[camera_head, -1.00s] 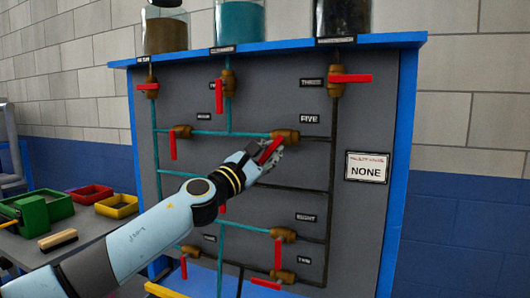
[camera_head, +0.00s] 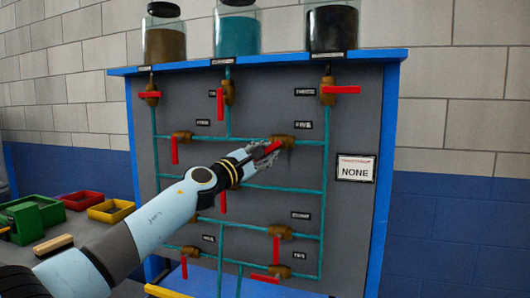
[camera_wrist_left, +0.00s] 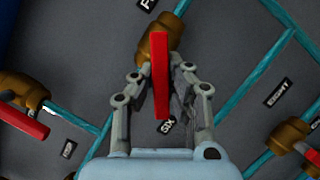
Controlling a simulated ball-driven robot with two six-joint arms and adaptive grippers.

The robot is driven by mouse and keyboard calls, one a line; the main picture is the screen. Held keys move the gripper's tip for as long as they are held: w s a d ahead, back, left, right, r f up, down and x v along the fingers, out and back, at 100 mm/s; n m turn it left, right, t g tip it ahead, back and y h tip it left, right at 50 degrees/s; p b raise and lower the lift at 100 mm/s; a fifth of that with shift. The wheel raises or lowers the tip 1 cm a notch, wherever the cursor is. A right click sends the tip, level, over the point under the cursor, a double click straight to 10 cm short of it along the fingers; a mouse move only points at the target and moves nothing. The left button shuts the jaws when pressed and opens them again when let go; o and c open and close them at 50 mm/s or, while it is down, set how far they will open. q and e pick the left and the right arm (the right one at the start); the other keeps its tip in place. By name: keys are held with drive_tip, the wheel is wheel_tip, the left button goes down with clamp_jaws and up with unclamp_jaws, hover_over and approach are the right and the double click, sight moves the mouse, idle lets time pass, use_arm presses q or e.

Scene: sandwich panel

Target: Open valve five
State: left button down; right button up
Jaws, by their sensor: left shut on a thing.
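Valve five has a brown body (camera_head: 281,141) under the FIVE label (camera_head: 303,125), on the upper right of the grey panel. Its red handle (camera_head: 271,147) points left and slightly down from the body. My left gripper (camera_head: 262,153) is shut on this handle; the fingers hide part of it in the head view. In the left wrist view the red handle (camera_wrist_left: 160,80) lies between the two fingers, with the brown valve body (camera_wrist_left: 155,45) beyond. The pipes on both sides of valve five are teal. My right gripper is not in view.
Other red-handled valves surround it, including the valve labelled THREE (camera_head: 340,90) above and a lower right valve (camera_head: 280,232). A sign (camera_head: 356,169) reads NONE. Jars (camera_head: 237,30) stand on the blue top shelf (camera_head: 270,60). Colored bins (camera_head: 110,210) sit at left.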

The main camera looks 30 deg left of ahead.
use_arm(q)
drive_tip(key=shift+a+r+m+g+p, duration=0.2)
drive_tip(key=shift+r+m+p, duration=0.3)
drive_tip(key=shift+m+p, duration=0.25)
drive_tip(key=shift+a+r+m+g+p, duration=0.1)
drive_tip(key=shift+r+m+g+p, duration=0.1)
drive_tip(key=shift+r+m+p, duration=0.5)
drive_tip(key=shift+r+m+g+h+p, duration=0.15)
drive_tip(key=shift+m+g+h+p, duration=0.25)
drive_tip(key=shift+m+p, duration=0.85)
drive_tip(key=shift+m, duration=0.6)
drive_tip(key=shift+g, duration=0.3)
drive_tip(key=c, duration=1.3)
unclamp_jaws()
drive_tip(key=shift+s, duration=0.15)
drive_tip(key=shift+f, duration=0.25)
drive_tip(key=shift+s+a+r, duration=0.1)
drive_tip(key=shift+s+a, duration=0.2)
drive_tip(key=shift+s, duration=1.7)
drive_tip(key=shift+s+a, duration=0.3)
drive_tip(key=shift+s, duration=1.65)
drive_tip(key=shift+s+a+r, duration=0.1)
drive_tip(key=shift+s+a, duration=0.2)
drive_tip(key=shift+s, duration=1.7)
